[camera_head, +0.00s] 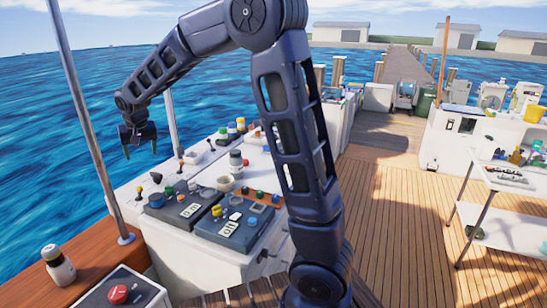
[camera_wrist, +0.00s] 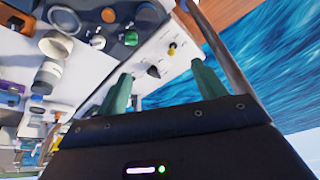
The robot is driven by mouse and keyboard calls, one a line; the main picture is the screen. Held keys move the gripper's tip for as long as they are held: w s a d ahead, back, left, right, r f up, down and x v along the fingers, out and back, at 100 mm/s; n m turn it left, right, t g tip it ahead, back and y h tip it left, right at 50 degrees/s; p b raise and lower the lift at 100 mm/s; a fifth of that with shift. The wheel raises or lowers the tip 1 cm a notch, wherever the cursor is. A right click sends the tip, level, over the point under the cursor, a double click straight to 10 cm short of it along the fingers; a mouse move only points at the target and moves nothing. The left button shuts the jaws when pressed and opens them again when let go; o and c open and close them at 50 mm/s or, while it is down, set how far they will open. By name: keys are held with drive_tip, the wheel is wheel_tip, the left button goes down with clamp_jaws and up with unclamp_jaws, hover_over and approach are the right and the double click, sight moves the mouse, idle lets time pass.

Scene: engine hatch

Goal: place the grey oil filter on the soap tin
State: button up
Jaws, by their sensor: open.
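My gripper (camera_head: 140,149) is raised at the left of the head view, with the sea behind it. Its two green fingers are apart, with nothing between them; in the wrist view the gripper (camera_wrist: 162,88) also shows empty. I cannot pick out the grey oil filter for certain. A pale grey cylinder (camera_wrist: 47,77) lies at the left of the wrist view, among small parts on the white console. I cannot tell which thing is the soap tin. In both views the small things on the console are crowded and partly hide one another.
The white console (camera_head: 150,187) carries knobs, jars and two dark control panels (camera_head: 234,222). A metal pole (camera_head: 88,120) stands at the left. A jar (camera_head: 58,265) stands on the wooden ledge. A white side table (camera_head: 510,180) is at the right. The deck between is clear.

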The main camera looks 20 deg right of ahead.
drive_tip(key=s+d+r, duration=0.2)
drive_tip(key=s+d, duration=0.1)
drive_tip(key=d, duration=0.6)
drive_tip(key=s+d+r+m, duration=0.1)
drive_tip(key=s+d+r, duration=0.2)
drive_tip(key=d, duration=0.5)
drive_tip(key=s+d+r, duration=0.2)
drive_tip(key=s+d, duration=0.1)
drive_tip(key=d, duration=0.6)
drive_tip(key=s+d+f+m, duration=0.1)
drive_tip(key=s+d, duration=0.6)
drive_tip(key=s, duration=0.2)
drive_tip(key=s+d+f+h, duration=0.1)
drive_tip(key=s+d+f, duration=0.1)
drive_tip(key=s+d, duration=0.6)
drive_tip(key=s, duration=0.2)
drive_tip(key=shift+s+d+m+t, duration=0.2)
drive_tip(key=shift+s+m+t, duration=0.1)
drive_tip(key=shift+m+t, duration=0.1)
